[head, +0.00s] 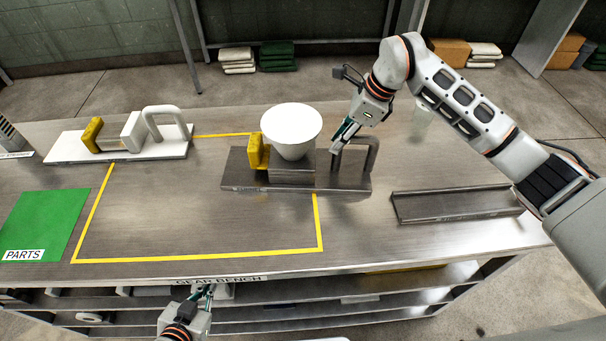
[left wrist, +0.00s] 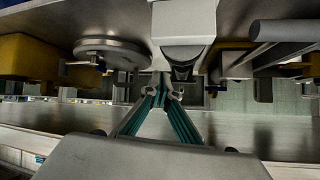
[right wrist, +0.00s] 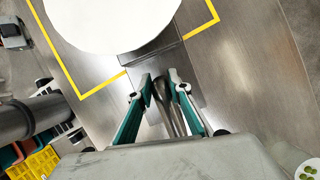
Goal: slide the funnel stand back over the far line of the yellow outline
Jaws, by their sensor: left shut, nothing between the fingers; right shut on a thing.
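The funnel stand has a dark flat base (head: 235,181), a white funnel (head: 291,127), a yellow block (head: 258,152) and a dark arched handle (head: 372,152). It lies across the right line of the yellow outline (head: 200,258), with its base overhanging to the right. The far line shows left of the funnel, which hides the far right corner. My right gripper (head: 343,133) is shut on the handle, which also shows between the fingers in the right wrist view (right wrist: 166,108). My left gripper (head: 205,290) is shut and empty at the bench's front edge.
A white stand (head: 75,148) with a yellow block and white handle stands at the back left. A green parts mat (head: 45,220) lies at left. A dark shallow tray (head: 458,205) lies at right. The outline's middle is clear.

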